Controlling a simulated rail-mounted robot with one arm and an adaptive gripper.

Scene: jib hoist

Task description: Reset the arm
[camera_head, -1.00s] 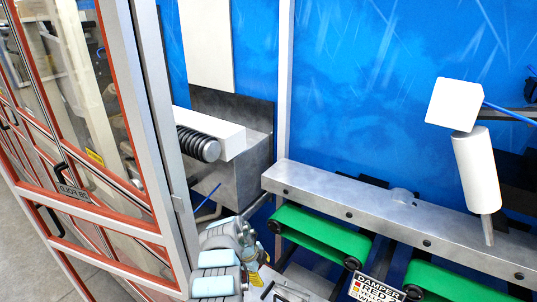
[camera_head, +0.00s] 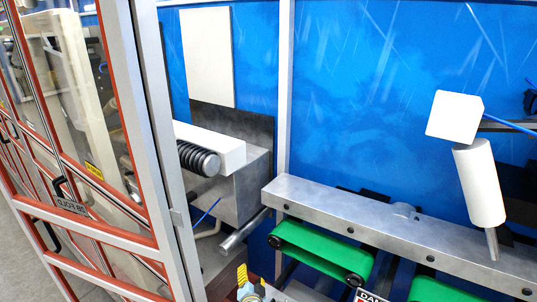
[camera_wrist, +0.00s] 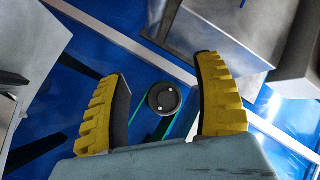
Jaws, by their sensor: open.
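My gripper (camera_wrist: 160,68) is open in the wrist view, its two yellow ribbed fingers spread apart with nothing between them. Beyond the gap are a dark round roller (camera_wrist: 165,98) and green belt edges. They are apart from the fingers. In the head view only a small yellow part of my gripper (camera_head: 242,275) shows at the bottom edge. No jib hoist can be clearly made out in either view.
A grey metal beam (camera_head: 345,212) runs above green belts (camera_head: 320,256). A white block and cylinder (camera_head: 478,180) stand over its right end. A red-and-grey framed glass enclosure (camera_head: 85,150) is at left. A dark coil (camera_head: 198,158) sits beside a metal box. Blue panels close the back.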

